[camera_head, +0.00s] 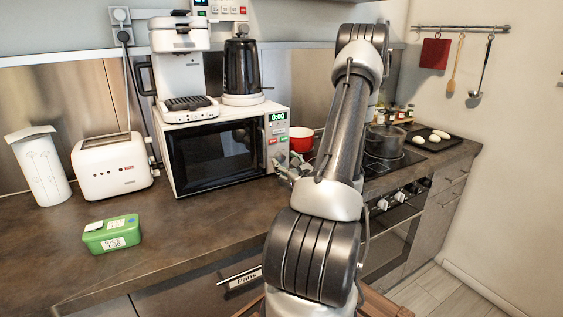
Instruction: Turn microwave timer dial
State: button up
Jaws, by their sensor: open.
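The white microwave (165,162) stands on the dark counter with its black door (215,152) shut. Its display (278,117) at the top of the control panel reads 0:00. Green and red buttons show on the panel (276,135) below the display. My gripper (290,166) is at the lower part of the panel, where the timer dial is not clearly visible. The fingers are open, small and partly hidden by my arm. I cannot tell whether they touch the panel or dial.
A coffee maker (182,60) and a kettle (241,68) stand on the microwave. A red bowl (301,138) and a pot (385,140) are on the right.

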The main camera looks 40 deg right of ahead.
aim_at(280, 157)
jog(key=shift+x, duration=1.4)
jog(key=c, duration=1)
jog(key=shift+c, duration=0.2)
